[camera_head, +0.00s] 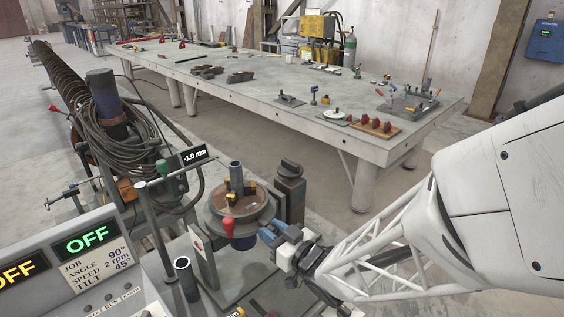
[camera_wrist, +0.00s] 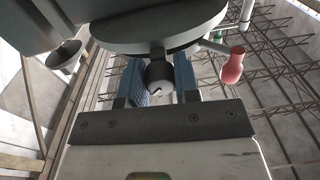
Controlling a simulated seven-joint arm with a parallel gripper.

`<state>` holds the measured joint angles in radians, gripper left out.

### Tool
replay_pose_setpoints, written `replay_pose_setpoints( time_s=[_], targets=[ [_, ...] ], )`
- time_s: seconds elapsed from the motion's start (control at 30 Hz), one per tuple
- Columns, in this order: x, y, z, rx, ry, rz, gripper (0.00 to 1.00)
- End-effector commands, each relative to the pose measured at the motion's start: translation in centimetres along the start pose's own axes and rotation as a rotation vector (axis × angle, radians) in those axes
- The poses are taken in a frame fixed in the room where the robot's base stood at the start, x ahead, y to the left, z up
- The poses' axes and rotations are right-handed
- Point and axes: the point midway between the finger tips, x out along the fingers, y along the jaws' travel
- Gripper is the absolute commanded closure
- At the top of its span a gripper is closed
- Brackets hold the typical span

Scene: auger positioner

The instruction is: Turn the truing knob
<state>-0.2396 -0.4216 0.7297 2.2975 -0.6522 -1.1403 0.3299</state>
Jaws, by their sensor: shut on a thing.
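The truing knob (camera_wrist: 158,76) is a small dark round knob under the rim of a round turntable; it shows in the wrist view between my two blue fingers. My gripper (camera_wrist: 160,82) is shut on it, one finger on each side. In the head view my gripper (camera_head: 268,237) reaches in from the right, low beside the round turntable (camera_head: 257,214), and its fingers partly hide the knob. A dial readout (camera_head: 195,157) above the turntable shows -1.0 mm.
A red-handled lever (camera_head: 228,226) sticks out close left of my gripper, also seen in the wrist view (camera_wrist: 233,66). A control panel (camera_head: 75,265) reading OFF stands at the lower left. A dark post (camera_head: 290,190) rises behind the turntable. A long worktable (camera_head: 270,90) stands beyond.

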Motion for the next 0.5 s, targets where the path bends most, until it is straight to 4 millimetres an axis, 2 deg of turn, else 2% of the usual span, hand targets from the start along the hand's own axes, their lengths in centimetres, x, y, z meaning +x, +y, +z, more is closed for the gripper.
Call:
replay_pose_setpoints(
  time_s=[0.37, 0.4, 0.5],
  targets=[
    [0.03, 0.02, -0.11, 0.025, 0.003, 0.000, 0.94],
    [0.03, 0.02, -0.10, 0.025, 0.003, 0.000, 0.66],
    [0.02, 0.01, -0.08, 0.025, 0.003, 0.000, 0.51]
  ],
)
